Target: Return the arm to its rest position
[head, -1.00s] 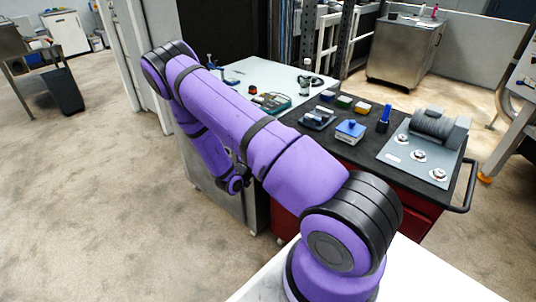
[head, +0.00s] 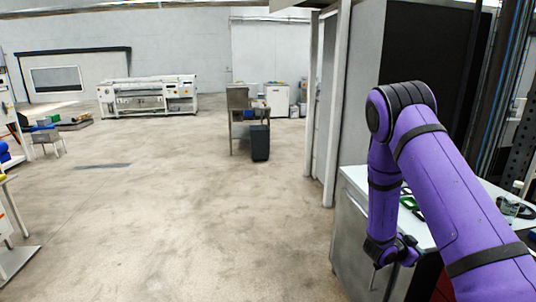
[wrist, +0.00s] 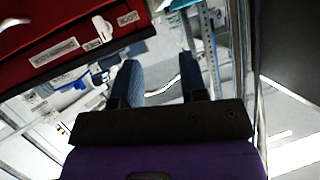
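My purple arm comes in from the right edge of the head view, bends at a high elbow and hangs down beside a pale-topped metal cabinet (head: 350,235). My gripper (head: 381,284) is at its lower end, in front of the cabinet and below the level of its top. In the wrist view my gripper (wrist: 160,72) shows two dark fingers spread apart with nothing held between them. The arm's base is out of view.
A red cabinet (wrist: 60,32) with labels is close to the fingers in the wrist view. Green-handled tools (head: 410,203) lie on the cabinet top behind the arm. A white post (head: 335,110) stands left of the arm. Wide floor (head: 190,220) is clear at left.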

